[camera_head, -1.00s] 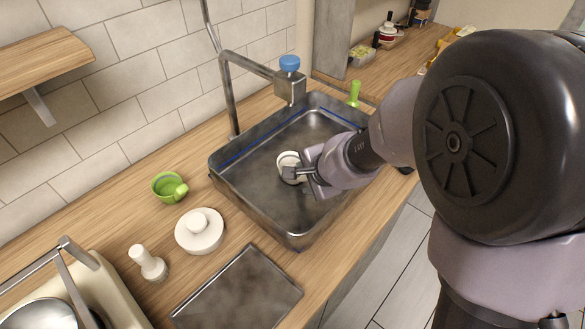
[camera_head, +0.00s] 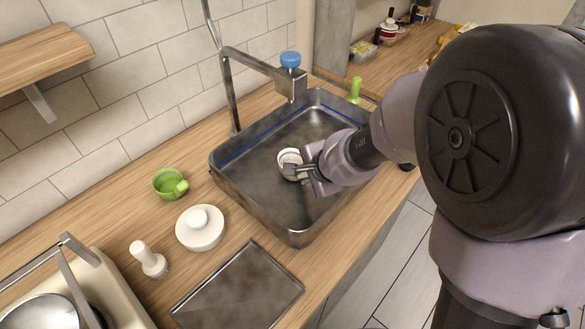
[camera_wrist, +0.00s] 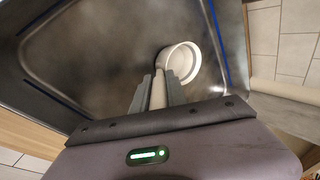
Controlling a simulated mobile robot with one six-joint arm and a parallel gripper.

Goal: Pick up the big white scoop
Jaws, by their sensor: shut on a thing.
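The white scoop (camera_head: 288,158) is a round white cup inside the metal sink basin (camera_head: 233,199). In the wrist view the scoop's cup (camera_wrist: 182,62) opens toward the camera, with its pale handle (camera_wrist: 158,92) running back between my fingers. My gripper (camera_head: 302,172) reaches into the basin from the right. Its two grey fingers, which also show in the wrist view (camera_wrist: 157,88), are shut on the handle. I cannot tell whether the scoop touches the basin floor.
The basin walls stand around my gripper, with a faucet (camera_head: 265,72) above the back. A green cup (camera_head: 169,184), a white lid (camera_head: 200,228), a white pestle-like piece (camera_head: 148,259) and a dark metal tray (camera_head: 238,292) lie on the counter to the left. A green-handled item (camera_head: 355,90) stands behind the basin.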

